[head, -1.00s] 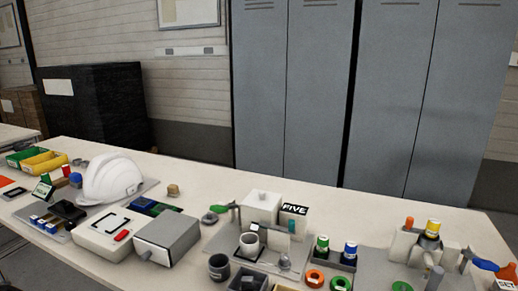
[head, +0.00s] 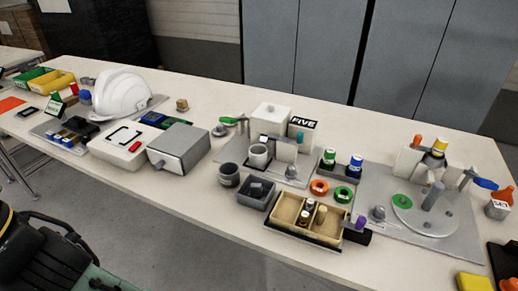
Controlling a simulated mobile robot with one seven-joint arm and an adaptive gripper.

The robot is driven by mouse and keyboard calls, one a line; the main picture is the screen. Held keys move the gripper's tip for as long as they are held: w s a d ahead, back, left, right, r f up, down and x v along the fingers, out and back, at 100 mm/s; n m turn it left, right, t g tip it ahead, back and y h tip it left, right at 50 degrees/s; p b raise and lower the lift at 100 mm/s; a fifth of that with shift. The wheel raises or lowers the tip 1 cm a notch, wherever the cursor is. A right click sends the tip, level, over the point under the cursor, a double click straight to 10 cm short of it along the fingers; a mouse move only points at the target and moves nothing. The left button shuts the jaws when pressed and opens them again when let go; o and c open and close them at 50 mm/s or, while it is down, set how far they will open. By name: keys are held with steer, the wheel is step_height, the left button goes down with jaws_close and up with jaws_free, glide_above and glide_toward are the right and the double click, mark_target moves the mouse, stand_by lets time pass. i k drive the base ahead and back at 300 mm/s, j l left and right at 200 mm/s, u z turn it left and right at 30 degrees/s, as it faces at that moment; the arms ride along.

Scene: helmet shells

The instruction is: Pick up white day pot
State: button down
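A pale, whitish cup-shaped pot (head: 259,156) stands upright near the middle of the table in the head view, open at the top. It is on a grey plate, in front of a white box and beside a light upright block. No label that reads "day" can be made out on it. A dark grey pot (head: 229,175) stands just to its left and nearer to me. My gripper is not in view, and nothing is seen holding the pale pot.
The white box (head: 270,119) and a "FIVE" sign (head: 302,124) stand behind. A grey box (head: 178,145) and white helmet (head: 123,94) are left. A dark bin (head: 256,192) and tan tray (head: 291,209) are in front; a round fixture (head: 407,221) is right. The table's front strip is partly bare.

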mark_target(257, 153)
steer(key=j+z, duration=0.3)
steer(key=z, duration=0.15)
steer(key=j+z, duration=0.3)
steer(key=z, duration=0.2)
steer(key=k+j+z, duration=0.1)
steer(key=j, duration=0.3)
steer(key=j+z, duration=0.15)
steer(key=j, duration=0.25)
steer(key=k+j+z, duration=0.1)
steer(key=j, duration=0.3)
steer(key=k+j, duration=0.1)
steer(key=j, duration=0.4)
steer(key=k+j, duration=0.1)
steer(key=j, duration=0.35)
steer(key=i, duration=0.8)
